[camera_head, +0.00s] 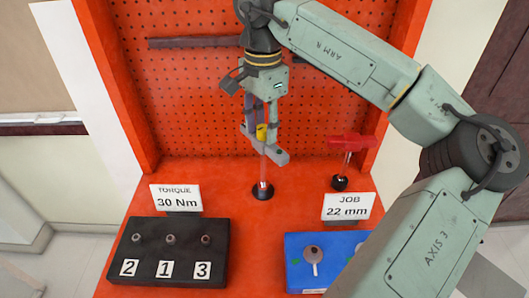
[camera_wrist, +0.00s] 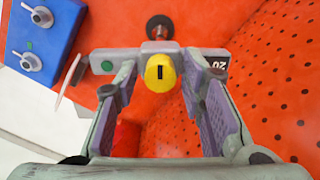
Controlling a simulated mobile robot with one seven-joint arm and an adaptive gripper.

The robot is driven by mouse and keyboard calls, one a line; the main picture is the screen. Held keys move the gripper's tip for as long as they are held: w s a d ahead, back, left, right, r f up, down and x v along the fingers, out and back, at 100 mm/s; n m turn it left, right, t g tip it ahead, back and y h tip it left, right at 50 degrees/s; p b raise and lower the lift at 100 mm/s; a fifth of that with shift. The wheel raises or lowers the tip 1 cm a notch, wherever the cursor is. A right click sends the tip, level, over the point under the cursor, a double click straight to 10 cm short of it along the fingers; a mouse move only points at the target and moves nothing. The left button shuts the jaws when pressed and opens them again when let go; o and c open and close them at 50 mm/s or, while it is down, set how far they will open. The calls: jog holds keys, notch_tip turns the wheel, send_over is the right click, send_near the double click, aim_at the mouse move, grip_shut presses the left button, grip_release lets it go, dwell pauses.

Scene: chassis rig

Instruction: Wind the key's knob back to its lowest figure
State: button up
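The crossbar (camera_wrist: 135,58) has a green dot at left and a figure 20 at right; other figures cannot be made out. My gripper (camera_wrist: 159,84) is open above the key, pointing down. Its fingers are on either side of the knob, apparently apart from it.
A red-handled tool (camera_head: 350,142) stands close by at right. Cards read TORQUE 30 Nm (camera_head: 176,198) and JOB 22 mm (camera_head: 348,207). A black block (camera_head: 168,268) marked 2, 1, 3 and a blue block (camera_head: 296,246) lie in front. An orange pegboard (camera_head: 190,90) rises behind.

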jog(key=shift+r+p, duration=0.5)
jog(key=shift+r, duration=2.5)
